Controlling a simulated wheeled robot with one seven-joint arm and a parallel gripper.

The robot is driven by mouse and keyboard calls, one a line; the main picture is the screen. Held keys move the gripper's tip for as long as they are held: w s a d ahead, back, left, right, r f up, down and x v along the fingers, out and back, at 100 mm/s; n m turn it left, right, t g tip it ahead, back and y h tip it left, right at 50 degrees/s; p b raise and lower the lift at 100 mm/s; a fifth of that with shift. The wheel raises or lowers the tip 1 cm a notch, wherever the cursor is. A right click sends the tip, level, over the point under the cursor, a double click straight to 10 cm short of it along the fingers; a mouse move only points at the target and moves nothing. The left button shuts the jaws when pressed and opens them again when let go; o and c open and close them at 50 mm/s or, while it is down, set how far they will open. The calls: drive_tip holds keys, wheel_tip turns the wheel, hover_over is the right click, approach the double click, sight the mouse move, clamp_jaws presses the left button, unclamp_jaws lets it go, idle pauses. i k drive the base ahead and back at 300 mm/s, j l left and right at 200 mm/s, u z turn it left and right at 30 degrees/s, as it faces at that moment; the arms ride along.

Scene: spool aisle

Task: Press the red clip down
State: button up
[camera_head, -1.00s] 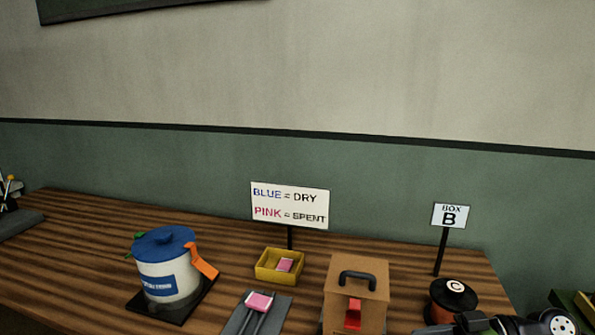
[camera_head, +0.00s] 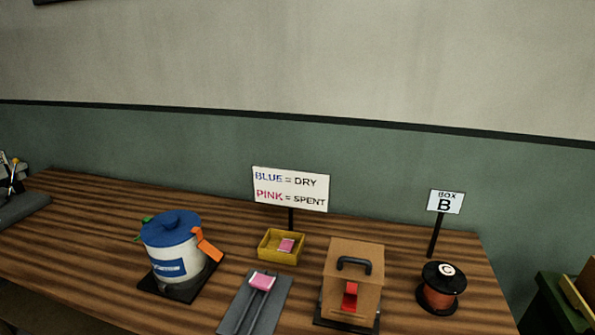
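The red clip (camera_head: 350,297) sits on the front face of a tan box (camera_head: 368,263) with a dark carrying handle (camera_head: 354,264) above it. The clip looks tilted outward from the face, with a dark opening around it. The box stands on a dark base plate (camera_head: 346,325) near the table's front. My gripper is not in view, so its state does not show.
On the wooden table (camera_head: 60,238) stand a blue-lidded white tub (camera_head: 166,248) with an orange latch, a grey tray (camera_head: 236,301) with a pink-ended tool, a yellow bin (camera_head: 267,248), and a spool marked C (camera_head: 439,298). Sign posts (camera_head: 291,189) and (camera_head: 445,202) stand behind.

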sight(348, 303)
drive_tip(key=i+j+u, duration=0.2)
drive_tip(key=j+u, duration=0.15)
drive_tip(key=i+j+u, duration=0.5)
drive_tip(key=u, duration=0.15)
drive_tip(key=j, duration=0.1)
